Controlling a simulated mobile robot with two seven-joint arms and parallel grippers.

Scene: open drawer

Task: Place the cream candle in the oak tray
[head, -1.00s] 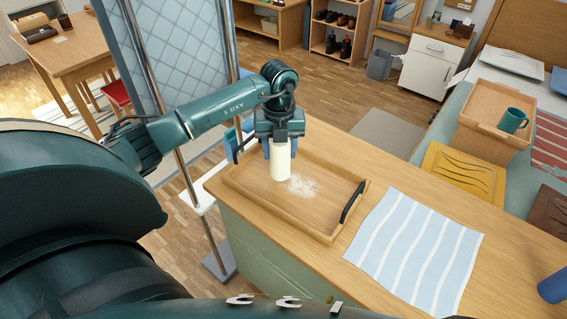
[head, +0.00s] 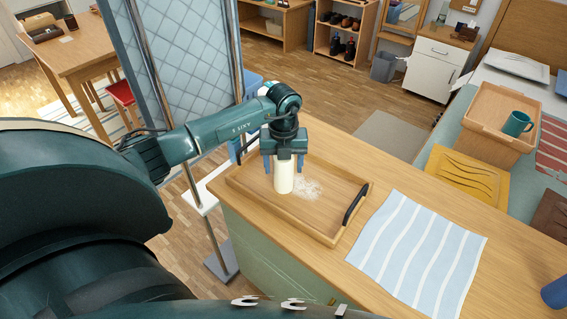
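The cream candle (head: 284,180) is a pale upright cylinder. It stands in the left back part of the oak tray (head: 338,222), with its base on the tray floor as far as I can tell. The tray is a shallow wooden one with a dark handle on its right side, lying on the wooden counter. My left gripper (head: 284,165) points down over the candle, one blue finger on each side. The fingers look slightly apart from the candle, so the gripper seems open. My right gripper is not in view.
A white powdery patch (head: 306,188) lies on the tray floor beside the candle. A blue and white striped cloth (head: 417,250) lies right of the tray. A blue cup (head: 554,291) stands at the right edge. A wooden box (head: 491,122) with a teal mug (head: 516,124) is farther back.

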